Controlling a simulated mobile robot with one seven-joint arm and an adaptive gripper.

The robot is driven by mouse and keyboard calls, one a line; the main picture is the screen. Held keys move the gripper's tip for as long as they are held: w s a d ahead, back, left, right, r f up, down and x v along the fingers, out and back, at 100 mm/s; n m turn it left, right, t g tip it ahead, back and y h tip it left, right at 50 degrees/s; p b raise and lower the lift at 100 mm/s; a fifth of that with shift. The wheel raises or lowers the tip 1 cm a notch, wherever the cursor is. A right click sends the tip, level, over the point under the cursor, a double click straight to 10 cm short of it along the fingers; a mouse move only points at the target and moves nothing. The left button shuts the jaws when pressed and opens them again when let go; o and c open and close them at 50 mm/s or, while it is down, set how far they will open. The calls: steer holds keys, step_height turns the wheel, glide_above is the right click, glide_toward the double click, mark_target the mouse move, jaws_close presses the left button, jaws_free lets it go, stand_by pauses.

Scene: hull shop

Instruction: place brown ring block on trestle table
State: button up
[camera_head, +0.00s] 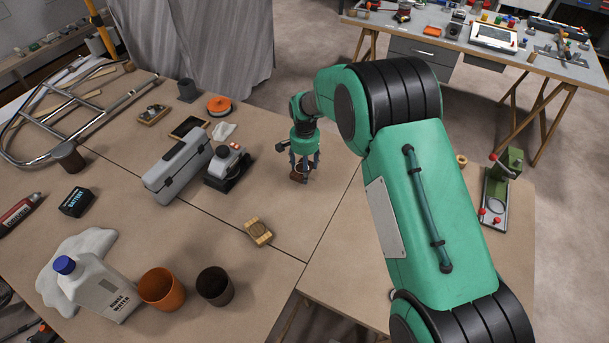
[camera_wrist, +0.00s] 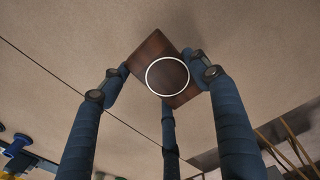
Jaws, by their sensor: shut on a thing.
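The brown ring block (camera_wrist: 167,76) is a dark reddish-brown wooden block with a white ring on its face. My gripper (camera_wrist: 160,82), with blue fingers, is shut on it. In the head view the gripper (camera_head: 304,170) points down over the near brown-topped table (camera_head: 185,235), and the block (camera_head: 298,177) shows small and partly hidden between the fingers. It is close to the tabletop; I cannot tell whether it touches. A second table (camera_head: 470,45) on wooden trestle legs stands at the back right.
A grey toolbox (camera_head: 178,166) and a black-based sander (camera_head: 229,166) stand left of my gripper. A tan wooden block (camera_head: 258,232) lies nearer. An orange cup (camera_head: 161,289), dark cup (camera_head: 215,286) and white jug (camera_head: 97,288) stand at the front left. Bare tabletop surrounds the gripper.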

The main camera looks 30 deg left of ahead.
steer(key=shift+w, duration=0.1)
stand_by(0.3)
steer(key=shift+f+b, duration=0.5)
steer(key=shift+f, duration=1.25)
steer(key=shift+f, duration=0.15)
steer(key=o, duration=1.2)
step_height(320, 180, up, 12)
steer(key=shift+r+p, duration=0.15)
steer(key=shift+p, duration=1.1)
